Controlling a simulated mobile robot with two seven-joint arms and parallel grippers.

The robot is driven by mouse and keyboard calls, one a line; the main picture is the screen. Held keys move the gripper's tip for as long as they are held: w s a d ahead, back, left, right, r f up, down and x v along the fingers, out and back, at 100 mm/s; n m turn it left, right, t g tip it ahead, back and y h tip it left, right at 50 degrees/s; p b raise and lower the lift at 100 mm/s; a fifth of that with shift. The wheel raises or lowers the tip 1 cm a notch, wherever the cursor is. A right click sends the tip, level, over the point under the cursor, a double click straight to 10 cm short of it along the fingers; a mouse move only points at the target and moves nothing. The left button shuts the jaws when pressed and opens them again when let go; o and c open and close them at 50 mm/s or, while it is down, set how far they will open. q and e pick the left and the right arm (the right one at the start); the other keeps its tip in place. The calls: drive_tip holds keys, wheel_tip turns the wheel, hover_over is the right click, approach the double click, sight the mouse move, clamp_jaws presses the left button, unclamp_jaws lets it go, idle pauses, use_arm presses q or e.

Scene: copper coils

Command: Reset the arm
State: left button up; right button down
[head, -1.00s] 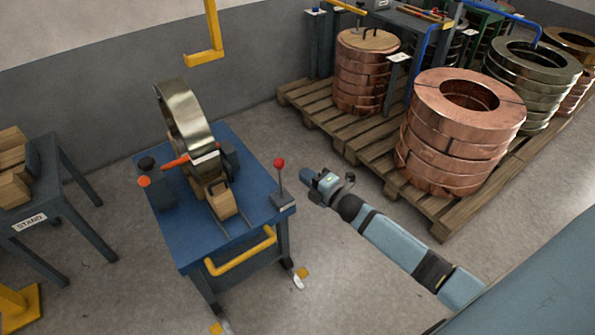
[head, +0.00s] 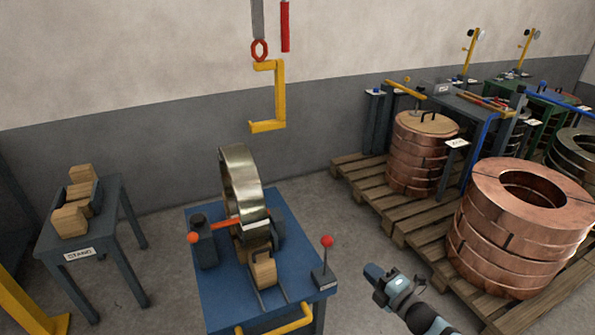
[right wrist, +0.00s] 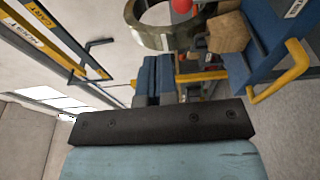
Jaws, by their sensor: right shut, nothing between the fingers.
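My right gripper (head: 375,275) is at the lower right of the head view, shut and empty. It is in the air to the right of the blue cart (head: 225,296), near the red-knobbed lever (head: 325,264), and touches nothing that I can see. In the right wrist view the closed fingers (right wrist: 156,80) point toward the cart's side, where a yellow handle (right wrist: 284,72) and a steel coil (right wrist: 160,30) show. My left gripper is not in view.
The steel coil (head: 236,180) stands upright on the cart with wooden blocks. A yellow C-hook (head: 279,95) hangs above. A stand (head: 110,232) with wooden blocks is at left. Copper coils (head: 485,210) sit on pallets (head: 365,185) at right. Grey floor is free between cart and pallets.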

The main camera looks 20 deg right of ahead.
drive_tip(key=s+a+f+m+g+h, duration=0.1)
drive_tip(key=s+a+f+m+g, duration=0.2)
drive_tip(key=s+a+m, duration=0.65)
drive_tip(key=s+a+f+m+g+h, duration=0.15)
drive_tip(key=s+a+m+g, duration=0.25)
drive_tip(key=s+a+m, duration=0.6)
use_arm(q)
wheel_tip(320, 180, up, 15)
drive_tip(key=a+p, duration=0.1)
drive_tip(key=p, duration=1.8)
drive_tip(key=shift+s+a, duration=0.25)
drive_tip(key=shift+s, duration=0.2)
use_arm(e)
drive_tip(key=s+d+r+n, duration=0.1)
drive_tip(key=d+r, duration=0.2)
drive_tip(key=r, duration=1.1)
drive_tip(key=shift+d+r+t+y, duration=0.15)
drive_tip(key=shift+r+t+y, duration=0.1)
drive_tip(key=shift+t+y, duration=0.1)
